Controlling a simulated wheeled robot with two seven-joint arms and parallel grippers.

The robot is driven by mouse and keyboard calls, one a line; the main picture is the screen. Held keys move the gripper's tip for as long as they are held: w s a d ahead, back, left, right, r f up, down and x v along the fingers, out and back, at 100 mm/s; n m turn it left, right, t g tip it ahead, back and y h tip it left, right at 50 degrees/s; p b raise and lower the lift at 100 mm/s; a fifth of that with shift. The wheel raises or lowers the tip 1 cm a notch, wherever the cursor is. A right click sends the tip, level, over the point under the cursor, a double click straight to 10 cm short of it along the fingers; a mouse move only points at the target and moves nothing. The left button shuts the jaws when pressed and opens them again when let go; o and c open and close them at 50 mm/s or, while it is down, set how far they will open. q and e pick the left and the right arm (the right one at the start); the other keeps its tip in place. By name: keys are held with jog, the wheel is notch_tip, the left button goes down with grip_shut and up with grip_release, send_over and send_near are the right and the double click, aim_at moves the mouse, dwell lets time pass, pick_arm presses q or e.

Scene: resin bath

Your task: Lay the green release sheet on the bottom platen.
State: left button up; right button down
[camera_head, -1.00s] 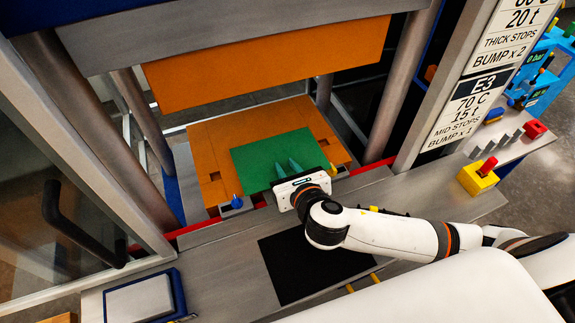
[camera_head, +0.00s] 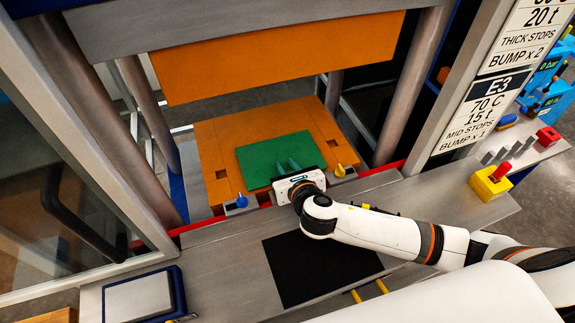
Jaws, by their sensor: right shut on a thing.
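The green release sheet (camera_head: 265,156) is over the orange bottom platen (camera_head: 224,138), near its middle. I cannot tell whether it rests flat on the platen or hangs just above it. My right gripper (camera_head: 288,166) reaches in from the front right, with its fingers over the sheet's front part and shut on the sheet. The orange upper platen (camera_head: 280,60) hangs above with a wide gap. My left gripper is not in view.
Steel columns (camera_head: 150,120) flank the press opening. A blue knob (camera_head: 241,201) and a yellow knob (camera_head: 340,170) stand at the platen's front edge. A black mat (camera_head: 315,268) lies on the front bench. A yellow box with a red button (camera_head: 491,181) is at right.

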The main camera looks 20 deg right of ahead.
jog(key=shift+f, duration=0.4)
dwell(0.7)
dwell(0.5)
jog(key=c, duration=1.1)
grip_release()
jog(key=shift+s, duration=0.1)
jog(key=b+v, duration=0.2)
jog(key=v, duration=1)
jog(key=shift+f, duration=0.1)
